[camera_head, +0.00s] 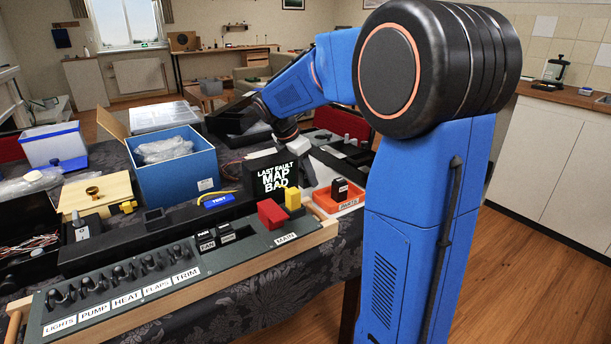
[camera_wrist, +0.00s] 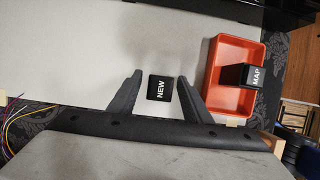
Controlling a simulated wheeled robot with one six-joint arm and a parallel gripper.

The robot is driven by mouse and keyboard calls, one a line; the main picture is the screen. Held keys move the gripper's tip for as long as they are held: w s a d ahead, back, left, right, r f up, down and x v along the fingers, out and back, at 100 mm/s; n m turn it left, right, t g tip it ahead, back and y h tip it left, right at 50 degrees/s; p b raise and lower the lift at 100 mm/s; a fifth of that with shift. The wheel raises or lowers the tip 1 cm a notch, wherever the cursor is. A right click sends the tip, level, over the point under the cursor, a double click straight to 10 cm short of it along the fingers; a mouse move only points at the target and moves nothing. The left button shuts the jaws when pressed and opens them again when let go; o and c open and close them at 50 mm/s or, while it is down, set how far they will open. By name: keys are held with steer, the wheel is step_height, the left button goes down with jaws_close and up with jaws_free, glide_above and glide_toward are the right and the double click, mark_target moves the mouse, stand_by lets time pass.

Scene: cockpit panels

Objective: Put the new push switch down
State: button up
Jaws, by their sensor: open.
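The new push switch (camera_wrist: 160,88) is a small black block with a white NEW label. In the wrist view it sits between the two fingers of my gripper (camera_wrist: 160,76). The fingers are open, with a gap on each side of the switch. A pale grey surface lies around it; I cannot tell whether the switch touches it.
An orange tray (camera_wrist: 216,105) to the right holds a black switch marked MAP (camera_wrist: 255,76). In the head view, a panel (camera_head: 150,285) with labelled switches runs along the front. A blue box (camera_head: 175,185) stands to the left. Coloured wires (camera_wrist: 12,125) lie at the wrist view's left.

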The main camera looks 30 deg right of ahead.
steer(key=v, duration=1.2)
steer(key=shift+s, duration=0.1)
